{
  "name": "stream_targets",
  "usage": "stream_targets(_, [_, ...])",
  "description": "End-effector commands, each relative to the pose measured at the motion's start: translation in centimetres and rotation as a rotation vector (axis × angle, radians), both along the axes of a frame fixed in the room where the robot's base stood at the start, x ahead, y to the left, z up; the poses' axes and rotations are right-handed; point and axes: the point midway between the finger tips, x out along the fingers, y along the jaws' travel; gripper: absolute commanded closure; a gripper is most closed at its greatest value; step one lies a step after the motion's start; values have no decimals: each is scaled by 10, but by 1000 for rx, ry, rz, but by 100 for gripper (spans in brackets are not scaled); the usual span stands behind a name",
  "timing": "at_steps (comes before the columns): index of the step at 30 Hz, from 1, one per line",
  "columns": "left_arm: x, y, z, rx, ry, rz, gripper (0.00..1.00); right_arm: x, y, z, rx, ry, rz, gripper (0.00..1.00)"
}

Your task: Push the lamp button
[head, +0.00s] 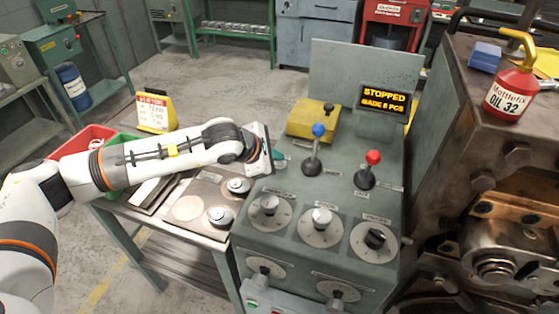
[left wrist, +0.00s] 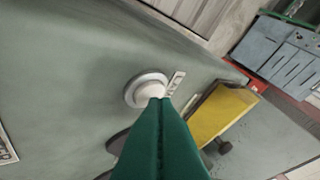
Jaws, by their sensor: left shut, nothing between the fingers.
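The lamp button is a pale round button in a silver ring (left wrist: 147,90) on the green console top, in the left wrist view. A small label sits beside it. My left gripper's green fingers (left wrist: 160,108) are shut with nothing between them, and their tips overlap the button's lower edge. I cannot tell whether they touch it. In the head view the left gripper (head: 279,155) is over the console's back left, left of the blue-knobbed lever (head: 315,145). The button is mostly hidden by it there. My right gripper is not in view.
The console (head: 340,188) also carries a red-knobbed lever (head: 370,168), several dials and a yellow box (head: 313,120) behind. A display (head: 384,99) reads "STOPPED MADE 6 PCS". A side table with discs (head: 188,208) stands left. Machinery with an oil can (head: 512,85) stands right.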

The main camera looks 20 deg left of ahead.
Motion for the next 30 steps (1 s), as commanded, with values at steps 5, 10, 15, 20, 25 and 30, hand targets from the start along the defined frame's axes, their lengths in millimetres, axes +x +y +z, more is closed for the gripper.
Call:
stream_targets(5, [0,0,4,1,1,-1,100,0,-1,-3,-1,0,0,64])
stream_targets(10, [0,0,5,1,0,-1,100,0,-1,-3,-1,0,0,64])
stream_targets(15, [0,0,15,-1,-3,-1,100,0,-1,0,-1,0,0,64])
stream_targets(20, [0,0,32,-1,-3,-1,100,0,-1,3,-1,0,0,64])
stream_targets(25, [0,0,49,0,-3,-1,100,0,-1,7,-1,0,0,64])
stream_targets(30, [0,0,62,0,-2,-2,100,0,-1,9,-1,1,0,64])
